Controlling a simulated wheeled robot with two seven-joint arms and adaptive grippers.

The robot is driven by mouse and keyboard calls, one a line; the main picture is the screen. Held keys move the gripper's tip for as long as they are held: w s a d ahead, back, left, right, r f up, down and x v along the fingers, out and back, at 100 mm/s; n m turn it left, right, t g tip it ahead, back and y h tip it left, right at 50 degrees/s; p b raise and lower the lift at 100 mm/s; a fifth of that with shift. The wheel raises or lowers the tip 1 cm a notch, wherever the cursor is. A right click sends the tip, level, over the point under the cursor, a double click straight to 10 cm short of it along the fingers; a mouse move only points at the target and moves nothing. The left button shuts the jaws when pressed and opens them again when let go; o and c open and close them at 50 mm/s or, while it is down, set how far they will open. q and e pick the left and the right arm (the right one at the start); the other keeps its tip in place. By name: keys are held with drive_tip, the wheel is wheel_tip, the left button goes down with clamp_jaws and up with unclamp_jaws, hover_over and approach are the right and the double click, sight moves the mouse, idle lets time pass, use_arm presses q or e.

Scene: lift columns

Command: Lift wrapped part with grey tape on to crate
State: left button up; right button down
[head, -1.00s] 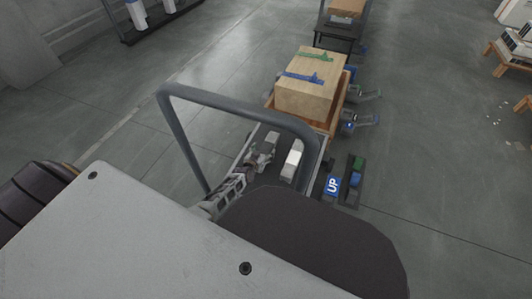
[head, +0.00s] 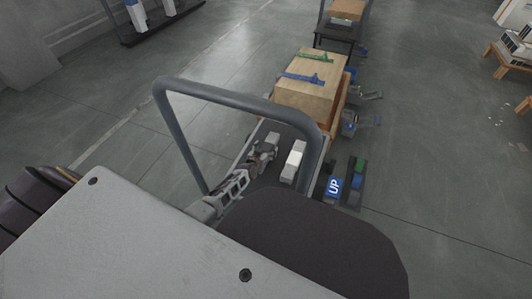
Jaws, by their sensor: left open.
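A pale block-shaped part (head: 294,157) with a greyer near end lies on the dark surface ahead of me, right of my left gripper. A second light grey part (head: 273,138) lies just beyond the gripper and is partly hidden by it. I cannot tell at this size which one has grey tape. My left gripper (head: 266,148) is open, low over the dark surface and close to the second part; contact is not clear. The wooden crate (head: 305,95) stands farther ahead, with a blue and a green item on its top. My right gripper is out of view.
A grey tubular frame (head: 230,94) arches over the work area. A dark stand (head: 337,36) is behind the crate. The floor on both sides is mostly clear.

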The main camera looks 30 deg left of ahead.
sight(266, 149)
use_arm(q)
drive_tip(key=c, duration=1.5)
drive_tip(key=shift+s, duration=0.1)
drive_tip(key=shift+c, duration=0.2)
drive_tip(key=shift+f, duration=0.1)
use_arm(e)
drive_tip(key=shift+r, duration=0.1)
